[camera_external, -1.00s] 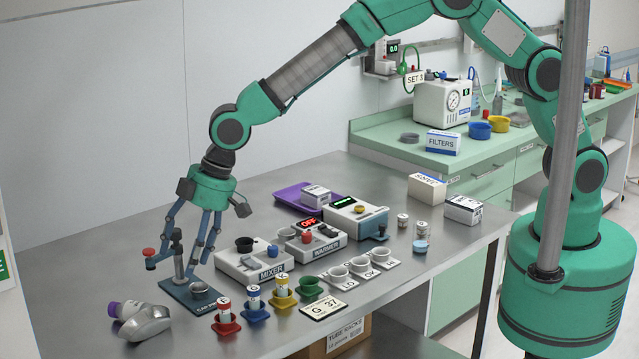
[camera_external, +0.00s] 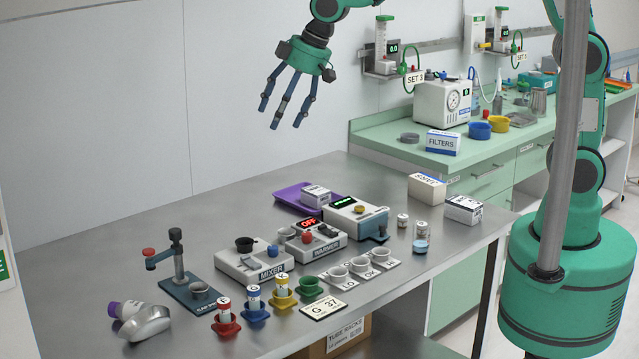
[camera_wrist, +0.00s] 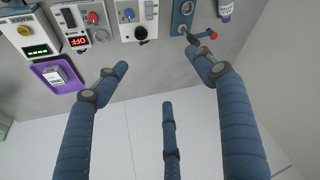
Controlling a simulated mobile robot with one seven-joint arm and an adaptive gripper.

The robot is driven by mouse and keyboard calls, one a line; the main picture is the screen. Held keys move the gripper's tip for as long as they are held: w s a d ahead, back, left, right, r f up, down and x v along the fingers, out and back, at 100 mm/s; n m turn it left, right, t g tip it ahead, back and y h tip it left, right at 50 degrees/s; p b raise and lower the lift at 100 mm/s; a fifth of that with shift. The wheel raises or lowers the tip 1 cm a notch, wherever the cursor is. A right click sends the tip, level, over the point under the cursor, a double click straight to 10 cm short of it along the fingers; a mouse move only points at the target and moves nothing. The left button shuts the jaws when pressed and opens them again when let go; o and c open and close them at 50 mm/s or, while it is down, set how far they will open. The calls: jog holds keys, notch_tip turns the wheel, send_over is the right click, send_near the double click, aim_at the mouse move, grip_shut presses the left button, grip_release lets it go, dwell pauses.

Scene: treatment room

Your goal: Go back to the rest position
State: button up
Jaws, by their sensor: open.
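My gripper (camera_external: 285,112) hangs high above the back of the metal table (camera_external: 150,222), near the wall, with its blue fingers spread open and empty. In the wrist view its fingers (camera_wrist: 165,90) are apart with nothing between them. The blue stand with a red-knobbed lever (camera_external: 178,262) stands on the table at the left, well below and apart from my gripper. It also shows at the top of the wrist view (camera_wrist: 187,14).
The mixer (camera_external: 250,262), the warmer (camera_external: 318,243), a purple tray (camera_external: 290,195) and several coloured cup holders (camera_external: 226,325) stand on the table. The air around my gripper is clear.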

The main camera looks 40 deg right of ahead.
jog(key=s+d+r+m+t+h, duration=0.15)
jog(key=s+d+r, duration=0.25)
jog(key=d, duration=0.9)
jog(key=s+d+r+m, duration=0.2)
jog(key=s+d+r, duration=0.2)
jog(key=d, duration=0.9)
jog(key=s+d+f+m+h, duration=0.1)
jog(key=s+d+m, duration=0.4)
jog(key=s+d, duration=1.3)
jog(key=shift+f+h, duration=0.35)
jog(key=shift+f, duration=0.5)
jog(key=shift+t, duration=0.25)
jog(key=o, duration=0.5)
